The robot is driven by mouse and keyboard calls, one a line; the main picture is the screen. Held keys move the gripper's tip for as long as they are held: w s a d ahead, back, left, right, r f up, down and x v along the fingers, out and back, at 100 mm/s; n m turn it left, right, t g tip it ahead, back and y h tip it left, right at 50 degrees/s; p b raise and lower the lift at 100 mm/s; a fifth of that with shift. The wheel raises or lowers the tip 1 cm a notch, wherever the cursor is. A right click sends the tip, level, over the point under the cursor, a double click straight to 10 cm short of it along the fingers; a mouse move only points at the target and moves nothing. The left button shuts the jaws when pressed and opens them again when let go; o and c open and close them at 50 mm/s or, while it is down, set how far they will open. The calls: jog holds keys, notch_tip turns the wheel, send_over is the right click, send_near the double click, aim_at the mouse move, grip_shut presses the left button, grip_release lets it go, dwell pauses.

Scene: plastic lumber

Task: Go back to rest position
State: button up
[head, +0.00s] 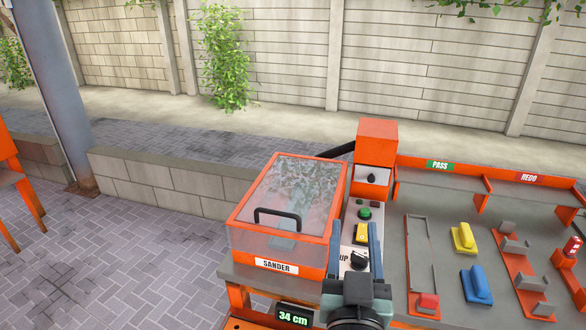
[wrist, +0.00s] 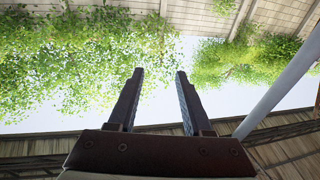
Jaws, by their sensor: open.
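My gripper (head: 354,236) is at the bottom middle of the head view, in front of the sander's control panel as seen from there. Its two fingers point up and stand apart. In the wrist view my gripper (wrist: 160,73) is open, with only sky and leaves between the fingers. It holds nothing. The orange sander (head: 240,245) has a closed clear lid with a black handle. My gripper hides part of the panel, which has a green button (head: 364,213), a yellow switch (head: 361,233) and a black knob (head: 359,259).
Right of the sander is a grey bench (head: 440,215) with PASS and REDO signs. On it are a yellow block (head: 464,238), a blue block (head: 477,284) and orange-and-grey fixtures. A display (head: 294,317) reads 34 cm. Open paving (head: 120,255) lies left; a post (head: 52,80) stands beyond.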

jog(key=s+a+r+n+t+y+p, duration=0.1)
jog(key=a+r+t, duration=0.1)
jog(key=r, duration=0.9)
jog(key=s+a+r+t+p, duration=0.1)
jog(key=a+r+t, duration=0.15)
jog(key=r, duration=0.75)
jog(key=s+a+r+t+y+p, duration=0.1)
jog(key=s+a+r+t, duration=0.1)
jog(key=s+r, duration=0.5)
jog(key=s+a+r+t+y+p, duration=0.1)
jog(key=s+a+r+t, duration=0.15)
jog(key=r, duration=0.85)
notch_tip(320, 180, down, 70)
jog(key=b, duration=7)
jog(key=shift+a+f+n+g+h, duration=0.2)
jog(key=shift+a+n+g+h, duration=0.1)
jog(key=shift+a+g+h, duration=0.15)
jog(key=shift+w, duration=0.1)
